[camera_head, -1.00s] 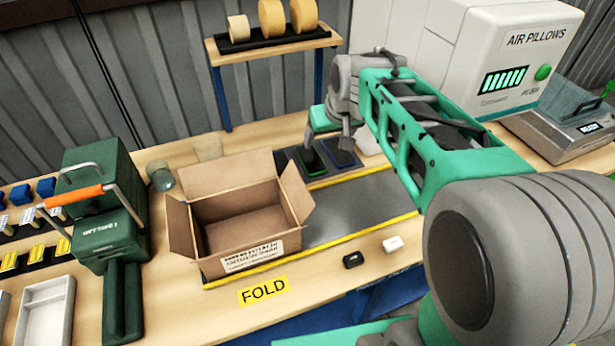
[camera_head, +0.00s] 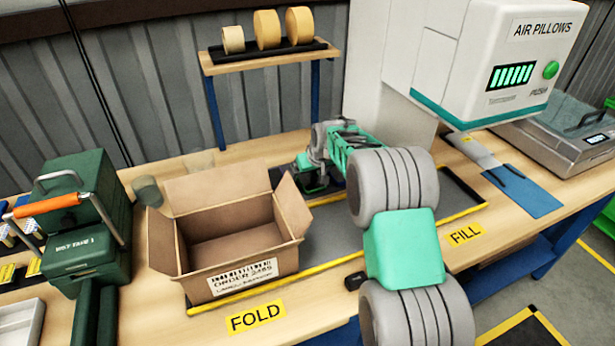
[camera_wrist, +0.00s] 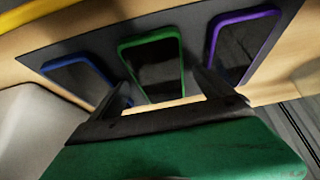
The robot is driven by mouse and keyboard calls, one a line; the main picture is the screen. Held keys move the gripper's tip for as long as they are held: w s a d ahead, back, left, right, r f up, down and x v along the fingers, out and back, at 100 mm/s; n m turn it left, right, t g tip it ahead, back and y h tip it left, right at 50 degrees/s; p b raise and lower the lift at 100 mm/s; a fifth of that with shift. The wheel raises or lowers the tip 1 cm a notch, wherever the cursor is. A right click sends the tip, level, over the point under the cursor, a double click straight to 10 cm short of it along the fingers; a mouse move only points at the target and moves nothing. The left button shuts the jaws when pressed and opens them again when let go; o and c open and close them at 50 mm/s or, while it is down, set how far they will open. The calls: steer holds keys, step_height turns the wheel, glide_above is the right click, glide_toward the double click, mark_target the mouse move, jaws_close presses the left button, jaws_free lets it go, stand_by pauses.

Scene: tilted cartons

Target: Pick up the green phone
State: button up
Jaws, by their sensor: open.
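The green phone, a dark screen in a green frame (camera_wrist: 153,68), lies on a dark mat (camera_wrist: 198,50) in the middle of the wrist view. My gripper (camera_wrist: 165,92) is open and empty, with one finger near each lower side of the green phone; I cannot tell whether they touch it. In the head view my gripper (camera_head: 314,182) is low behind the open carton, and the phones are hidden or too small to tell there. A blue phone (camera_wrist: 78,82) lies to the left and a purple phone (camera_wrist: 240,48) to the right in the wrist view.
The open carton (camera_head: 242,284) stands in front of my gripper on the wooden bench. A green case (camera_head: 85,245) is at left. A tape shelf (camera_head: 270,60) stands behind, and the air pillow machine (camera_head: 490,55) at right. The grey strip right of the carton is partly clear.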

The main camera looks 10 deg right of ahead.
steer(key=shift+c, duration=0.3)
steer(key=c, duration=1.5)
steer(key=shift+r, duration=0.1)
steer(key=shift+c, duration=0.6)
steer(key=shift+r, duration=0.1)
